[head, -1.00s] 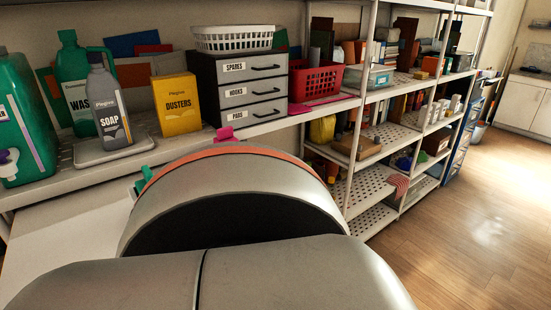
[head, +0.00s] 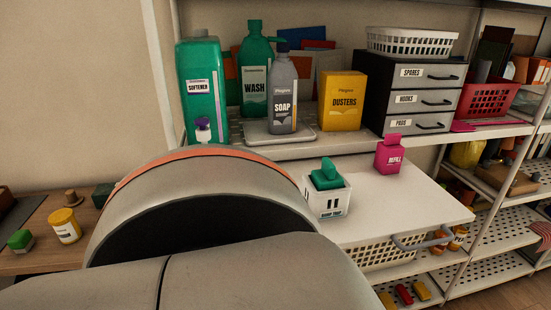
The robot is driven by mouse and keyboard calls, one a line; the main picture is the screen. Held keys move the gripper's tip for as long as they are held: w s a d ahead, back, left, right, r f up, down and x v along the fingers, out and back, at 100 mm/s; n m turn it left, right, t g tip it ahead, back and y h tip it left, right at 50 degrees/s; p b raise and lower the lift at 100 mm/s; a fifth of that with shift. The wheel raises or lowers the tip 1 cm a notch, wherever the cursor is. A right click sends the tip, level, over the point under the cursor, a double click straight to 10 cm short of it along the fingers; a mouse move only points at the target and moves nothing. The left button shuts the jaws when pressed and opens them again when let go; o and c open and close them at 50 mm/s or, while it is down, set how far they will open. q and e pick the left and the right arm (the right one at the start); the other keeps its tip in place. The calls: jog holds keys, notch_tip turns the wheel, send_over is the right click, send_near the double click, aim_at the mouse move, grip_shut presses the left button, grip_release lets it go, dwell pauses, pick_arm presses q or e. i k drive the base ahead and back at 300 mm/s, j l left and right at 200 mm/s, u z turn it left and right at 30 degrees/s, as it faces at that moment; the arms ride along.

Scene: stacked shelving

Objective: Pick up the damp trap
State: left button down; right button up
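The damp trap (head: 331,205) is a small white box with dark slots and a label on its front. It stands upright on the white pull-out surface (head: 405,205), near its left end. A green item (head: 327,176) sits in or on its top; I cannot tell whether it is part of it. A large grey link of my own arm fills the lower left and comes close to the box's left side in the picture. Neither gripper is in view.
A pink refill bottle (head: 389,155) stands right of the damp trap. Behind are a softener jug (head: 202,110), wash (head: 256,85), soap (head: 283,100), yellow dusters box (head: 342,102) and drawer unit (head: 412,90). A wooden table (head: 30,240) lies left. The pull-out's right part is clear.

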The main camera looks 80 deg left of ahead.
aim_at(325, 194)
jog(key=i+j+u, duration=0.1)
jog(key=u, duration=0.65)
jog(key=i+u, duration=0.15)
jog(key=u, duration=0.25)
jog(key=i+u, duration=0.15)
jog(key=u, duration=0.25)
